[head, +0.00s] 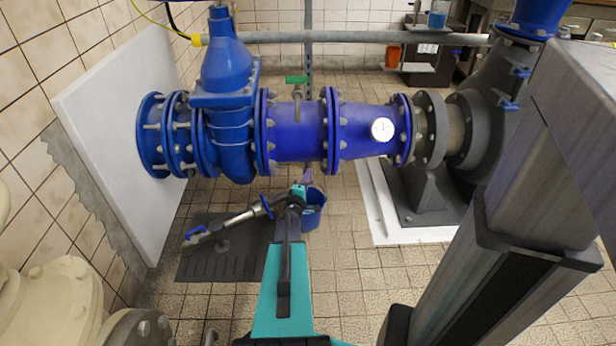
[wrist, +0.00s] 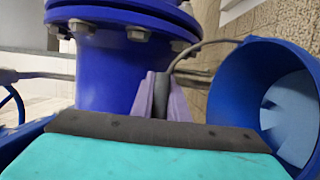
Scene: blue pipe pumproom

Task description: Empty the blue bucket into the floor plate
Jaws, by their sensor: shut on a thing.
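The blue bucket (head: 313,216) is below the big blue pipe in the head view, partly hidden by my arm. In the wrist view the bucket (wrist: 231,88) is at the right, its open mouth partly facing the camera. A lighter blue area shows inside; I cannot tell if it is liquid. My gripper (wrist: 161,97) has its purple fingers shut on the dark grip of the bucket's wire handle. In the head view my gripper (head: 307,178) is just above the bucket. The dark grey slotted floor plate (head: 215,264) lies to the left of the bucket.
The blue pipe (head: 297,132) with its valve crosses above the bucket. A silver pipe-like piece (head: 233,217) with blue parts stands over the floor plate. A white slab (head: 115,120) leans at left. A grey pump (head: 480,125) stands right. Tiled floor right of the bucket is clear.

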